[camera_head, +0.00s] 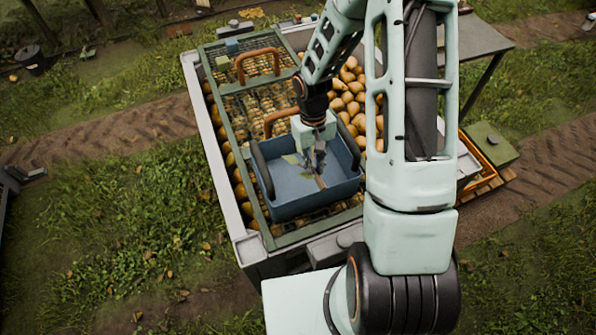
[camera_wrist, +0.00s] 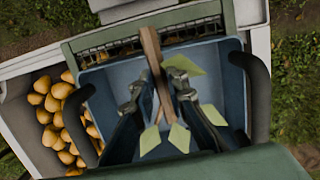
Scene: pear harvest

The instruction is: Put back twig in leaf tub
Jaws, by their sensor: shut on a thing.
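The leaf tub (camera_head: 292,207) is a blue open box with dark handles on two sides, standing on the green grating. In the wrist view its blue inside (camera_wrist: 232,78) fills the middle. My gripper (camera_head: 317,165) points down into the tub and is shut on the twig (camera_head: 321,182). In the wrist view the brown twig (camera_wrist: 152,50) runs between the fingertips (camera_wrist: 158,95), with pale green leaves (camera_wrist: 180,137) around its lower end. Another leaf (camera_wrist: 183,65) lies beside the right finger. I cannot tell whether the twig touches the tub floor.
The green grating (camera_head: 229,110) with brown handles (camera_head: 258,62) covers part of a large pale bin (camera_head: 203,110). Pears (camera_head: 350,95) lie in the bin beside the grating. A grey table (camera_head: 478,38) stands at upper right. Grass and dirt tracks surround the bin.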

